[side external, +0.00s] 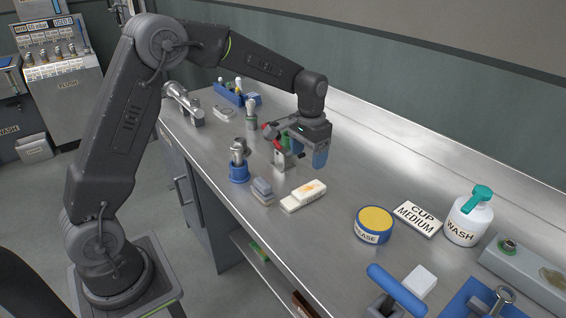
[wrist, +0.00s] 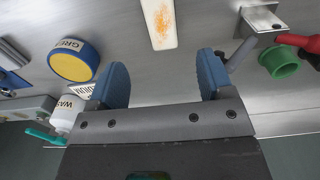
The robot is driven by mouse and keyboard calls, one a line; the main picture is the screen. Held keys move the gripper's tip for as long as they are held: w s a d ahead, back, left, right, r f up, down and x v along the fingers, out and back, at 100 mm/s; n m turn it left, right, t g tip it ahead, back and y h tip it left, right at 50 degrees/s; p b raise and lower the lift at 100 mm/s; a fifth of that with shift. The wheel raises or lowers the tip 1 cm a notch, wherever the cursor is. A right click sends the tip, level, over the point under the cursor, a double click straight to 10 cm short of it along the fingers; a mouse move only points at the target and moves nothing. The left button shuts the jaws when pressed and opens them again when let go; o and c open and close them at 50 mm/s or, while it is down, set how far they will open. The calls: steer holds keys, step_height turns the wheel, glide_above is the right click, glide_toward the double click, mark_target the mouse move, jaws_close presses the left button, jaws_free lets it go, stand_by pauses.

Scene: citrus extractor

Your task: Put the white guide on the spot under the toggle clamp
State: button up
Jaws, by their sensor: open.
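My gripper (side external: 318,158) hangs over the bench with its blue fingers apart. In the wrist view the gap between the fingertips (wrist: 163,70) is empty. A white block (side external: 420,281) lies beside a blue-handled lever (side external: 397,288) at the lower right; it may be the white guide, but I cannot be sure.
Bare bench (side external: 340,235) lies between.

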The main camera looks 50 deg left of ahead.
steer(key=s+d+r+t, duration=0.2)
steer(key=s+r, duration=0.4)
steer(key=s, duration=0.4)
steer(key=s+d+r+t, duration=0.2)
steer(key=s+r, duration=0.4)
steer(key=s, duration=0.4)
steer(key=shift+d+r, duration=0.3)
steer(key=shift+r, duration=0.1)
steer(key=shift+o, duration=0.4)
steer(key=s+f+t, duration=0.1)
steer(key=s, duration=0.6)
steer(key=shift+s+d+f+t, duration=0.2)
steer(key=shift+d+f+t, duration=0.1)
steer(key=shift+d, duration=0.1)
steer(key=shift+r, duration=0.1)
